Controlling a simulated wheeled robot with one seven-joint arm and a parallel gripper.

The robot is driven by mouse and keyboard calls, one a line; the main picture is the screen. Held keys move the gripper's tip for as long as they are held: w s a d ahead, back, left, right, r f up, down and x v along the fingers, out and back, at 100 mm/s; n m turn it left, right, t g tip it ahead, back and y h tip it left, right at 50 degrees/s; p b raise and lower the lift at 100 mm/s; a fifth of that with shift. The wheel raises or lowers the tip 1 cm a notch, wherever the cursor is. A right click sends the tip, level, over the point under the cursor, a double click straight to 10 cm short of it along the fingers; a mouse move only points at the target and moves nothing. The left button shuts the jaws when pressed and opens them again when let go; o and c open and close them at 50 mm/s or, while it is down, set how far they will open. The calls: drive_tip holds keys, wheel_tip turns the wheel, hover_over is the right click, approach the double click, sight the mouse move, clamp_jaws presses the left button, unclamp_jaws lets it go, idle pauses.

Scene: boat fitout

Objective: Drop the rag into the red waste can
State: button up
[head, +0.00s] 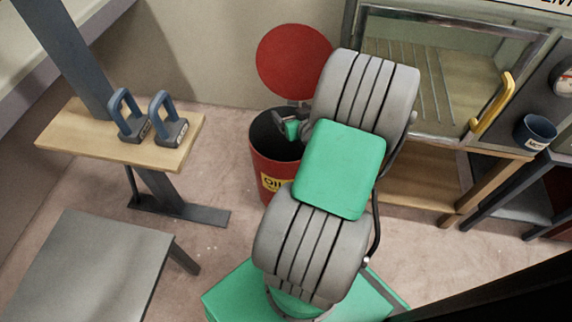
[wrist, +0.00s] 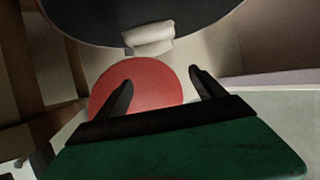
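The red waste can (head: 262,165) stands on the floor behind my arm, with a yellow label and a dark open mouth. Its round red lid (head: 293,60) stands raised behind it. My gripper (head: 285,122) is at the can's mouth, partly hidden by my arm. In the wrist view my gripper (wrist: 160,78) has its two dark fingers apart, with nothing visible held between them. A red disc (wrist: 150,85) shows beyond the fingers. A small cream piece (wrist: 149,38) sits at the edge of a large dark round shape; I cannot tell whether it is the rag.
A wooden shelf (head: 75,140) with two blue-handled tools stands left. A grey bench (head: 95,265) is at lower left. A glass-fronted cabinet with a yellow handle (head: 493,105) and a dark blue mug (head: 535,131) are right. Floor between shelf and can is clear.

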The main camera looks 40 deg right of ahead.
drive_tip(key=o, duration=0.3)
drive_tip(key=shift+p+v, duration=0.9)
drive_tip(key=shift+v, duration=3.05)
